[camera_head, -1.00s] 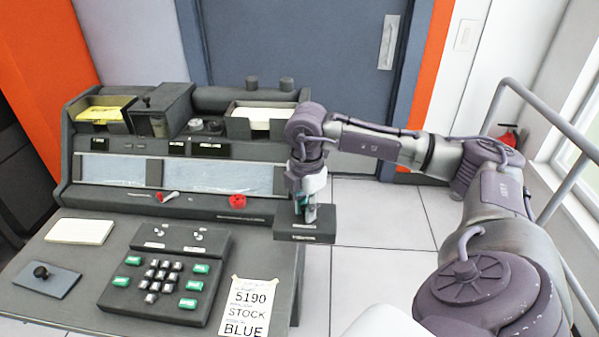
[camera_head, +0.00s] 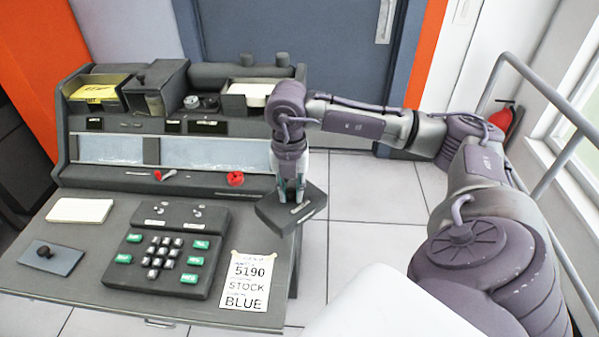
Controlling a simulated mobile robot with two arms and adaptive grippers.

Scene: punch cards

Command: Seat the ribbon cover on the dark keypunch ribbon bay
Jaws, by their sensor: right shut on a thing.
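The ribbon cover (camera_head: 307,211), a dark, shallow box-like piece with a small pale label, is in the right gripper (camera_head: 291,198). The right gripper is shut on its top, and the fingertips hide part of it. It appears turned at an angle to the console, near the desk's right edge. The dark keypunch ribbon bay (camera_head: 201,104) appears to be the recess with two round spools on the console top, between a tall dark box and the white card tray. The cover is apart from it, to the right and nearer me. My left gripper is not in view.
The tall dark box (camera_head: 160,88) and the white card tray (camera_head: 250,98) flank the bay. A keypad (camera_head: 160,262), white cards (camera_head: 80,211), a knobbed plate (camera_head: 52,258) and a "5190 STOCK BLUE" note (camera_head: 247,281) lie on the desk. Floor (camera_head: 375,200) is open right of it.

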